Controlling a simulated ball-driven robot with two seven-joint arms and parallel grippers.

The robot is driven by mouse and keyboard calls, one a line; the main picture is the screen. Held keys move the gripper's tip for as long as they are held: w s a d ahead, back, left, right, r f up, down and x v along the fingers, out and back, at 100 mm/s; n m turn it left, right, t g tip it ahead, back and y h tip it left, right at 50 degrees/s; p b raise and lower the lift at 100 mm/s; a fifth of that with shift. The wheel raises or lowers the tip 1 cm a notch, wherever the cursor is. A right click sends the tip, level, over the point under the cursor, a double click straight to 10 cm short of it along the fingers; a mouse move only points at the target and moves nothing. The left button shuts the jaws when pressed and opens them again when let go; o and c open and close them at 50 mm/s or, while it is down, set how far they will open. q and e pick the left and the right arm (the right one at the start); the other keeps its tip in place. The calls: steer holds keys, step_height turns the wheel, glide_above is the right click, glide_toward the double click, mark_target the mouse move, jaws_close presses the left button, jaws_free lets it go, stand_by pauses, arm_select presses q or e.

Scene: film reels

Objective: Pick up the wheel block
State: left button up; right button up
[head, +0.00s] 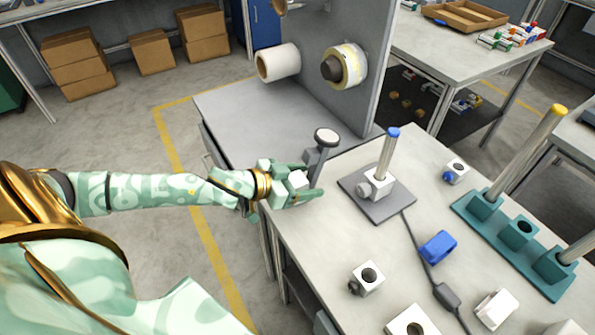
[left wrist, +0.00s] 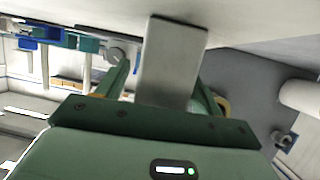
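My left gripper (head: 300,187) is at the left edge of the pale table, its fingers on either side of a pale block (head: 297,179). In the left wrist view the block (left wrist: 172,58) fills the gap between the fingers, which appear closed on it. A round grey disc (left wrist: 113,55) shows beside the block there; I cannot tell whether it belongs to it. Other white blocks with side knobs are a grey-knobbed one (head: 369,277) near the front and a blue-knobbed one (head: 456,170) further back. My right gripper is not in view.
A grey base plate (head: 388,207) carries a blue-tipped post (head: 386,155) with a white block on it. A teal rack (head: 503,240) with posts stands right. A blue block (head: 438,246) and a cable lie between. A dark stalk with a round head (head: 326,138) rises behind my gripper.

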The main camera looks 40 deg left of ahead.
arm_select(q)
steer(key=c, duration=1)
steer(key=shift+c, duration=0.3)
steer(key=shift+w+r, duration=0.1)
steer(key=shift+r, duration=0.05)
